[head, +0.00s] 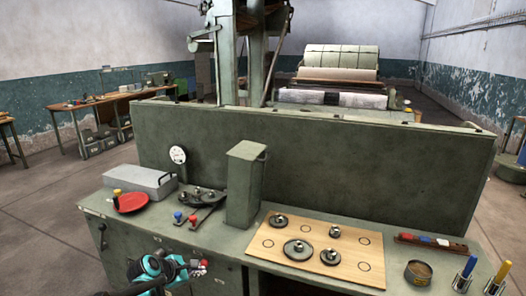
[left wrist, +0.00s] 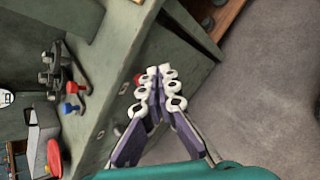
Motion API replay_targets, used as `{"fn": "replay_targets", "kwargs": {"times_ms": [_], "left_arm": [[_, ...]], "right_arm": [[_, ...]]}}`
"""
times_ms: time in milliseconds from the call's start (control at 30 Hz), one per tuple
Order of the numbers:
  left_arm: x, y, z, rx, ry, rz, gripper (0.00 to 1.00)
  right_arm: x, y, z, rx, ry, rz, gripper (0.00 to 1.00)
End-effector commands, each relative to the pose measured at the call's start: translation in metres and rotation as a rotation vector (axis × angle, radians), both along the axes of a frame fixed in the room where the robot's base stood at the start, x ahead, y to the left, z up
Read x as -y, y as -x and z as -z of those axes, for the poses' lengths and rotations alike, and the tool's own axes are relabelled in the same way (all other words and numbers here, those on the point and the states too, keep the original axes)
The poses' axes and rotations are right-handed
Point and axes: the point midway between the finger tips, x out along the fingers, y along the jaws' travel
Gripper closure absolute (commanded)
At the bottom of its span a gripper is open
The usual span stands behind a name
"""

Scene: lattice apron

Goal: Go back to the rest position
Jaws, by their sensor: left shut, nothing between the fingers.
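My left gripper (head: 197,267) is low at the front of the green bench (head: 225,240), in front of the cabinet face and apart from the things on top. In the left wrist view the gripper (left wrist: 160,85) has its white-padded purple fingers together, with nothing between them. The floor and the bench front show beyond it. My right gripper is in neither view.
A tall green panel (head: 320,155) rises behind.

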Motion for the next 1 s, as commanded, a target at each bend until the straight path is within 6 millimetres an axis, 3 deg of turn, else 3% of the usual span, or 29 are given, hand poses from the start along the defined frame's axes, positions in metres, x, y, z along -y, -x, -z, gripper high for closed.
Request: {"fn": "replay_targets", "kwargs": {"times_ms": [100, 300, 433, 600, 800, 1000], "left_arm": [[0.019, 0.044, -0.034, 0.057, -0.222, 0.183, 1.00], [0.039, 0.122, -0.069, 0.144, -0.595, 0.514, 1.00], [0.046, 0.176, -0.079, 0.193, -0.829, 0.742, 1.00], [0.048, 0.242, -0.079, 0.247, -1.122, 1.046, 1.00], [0.044, 0.294, -0.068, 0.284, -1.365, 1.325, 1.00], [0.040, 0.310, -0.062, 0.294, -1.455, 1.432, 1.00]], "right_arm": [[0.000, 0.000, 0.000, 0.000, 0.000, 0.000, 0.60], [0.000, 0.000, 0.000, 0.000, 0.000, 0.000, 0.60], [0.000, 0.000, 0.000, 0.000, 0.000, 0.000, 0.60], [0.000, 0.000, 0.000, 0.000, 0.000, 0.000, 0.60], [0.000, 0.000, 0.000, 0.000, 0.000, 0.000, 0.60], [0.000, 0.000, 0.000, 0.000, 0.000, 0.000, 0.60]]}}
